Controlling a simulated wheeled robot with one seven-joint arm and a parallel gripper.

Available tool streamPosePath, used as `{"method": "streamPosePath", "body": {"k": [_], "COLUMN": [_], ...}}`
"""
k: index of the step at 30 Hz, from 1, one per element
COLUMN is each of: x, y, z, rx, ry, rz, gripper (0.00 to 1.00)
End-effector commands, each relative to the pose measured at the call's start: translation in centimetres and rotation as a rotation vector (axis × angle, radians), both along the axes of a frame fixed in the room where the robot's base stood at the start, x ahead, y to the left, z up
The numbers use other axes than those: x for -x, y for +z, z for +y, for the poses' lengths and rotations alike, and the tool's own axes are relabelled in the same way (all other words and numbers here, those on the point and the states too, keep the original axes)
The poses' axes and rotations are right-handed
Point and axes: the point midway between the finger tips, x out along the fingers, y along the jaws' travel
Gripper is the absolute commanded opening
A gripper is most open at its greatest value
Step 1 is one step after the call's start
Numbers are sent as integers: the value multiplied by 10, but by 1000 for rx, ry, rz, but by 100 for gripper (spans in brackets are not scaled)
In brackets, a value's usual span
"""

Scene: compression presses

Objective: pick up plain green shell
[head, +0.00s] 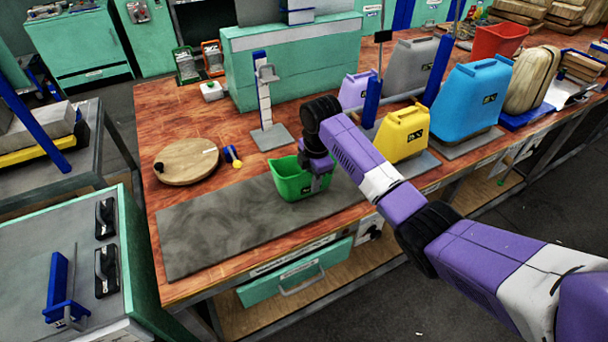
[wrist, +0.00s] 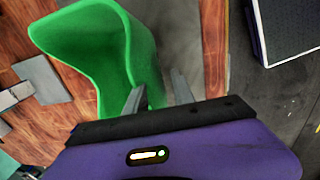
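The plain green shell (head: 287,183) is an open, bin-like piece standing on the dark grey mat (head: 220,225) at the front of the workbench. It also shows in the wrist view (wrist: 92,42), filling the upper left. My gripper (head: 316,183) is down at the shell's right side. In the wrist view my two fingers (wrist: 158,92) are apart. One finger is over the shell's inside, and the other is outside its right wall, with the wall between them. I cannot tell whether either finger touches the wall. The fingertips are partly hidden in the head view.
A round wooden board (head: 187,161) and a small yellow-and-blue item (head: 232,156) lie left of the shell. A grey stand (head: 265,105) rises behind it. Yellow (head: 402,133) and blue (head: 470,100) shells stand to the right, near my arm. The mat's left part is clear.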

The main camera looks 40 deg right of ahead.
Motion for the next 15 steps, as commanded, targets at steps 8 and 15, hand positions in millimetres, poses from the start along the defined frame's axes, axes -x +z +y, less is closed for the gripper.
{"method": "streamPosePath", "body": {"k": [8, 15], "x": [0, 0], "y": [0, 0], "z": [0, 0], "rx": [0, 0], "ry": [0, 0], "rz": [0, 0], "gripper": [2, 0]}}
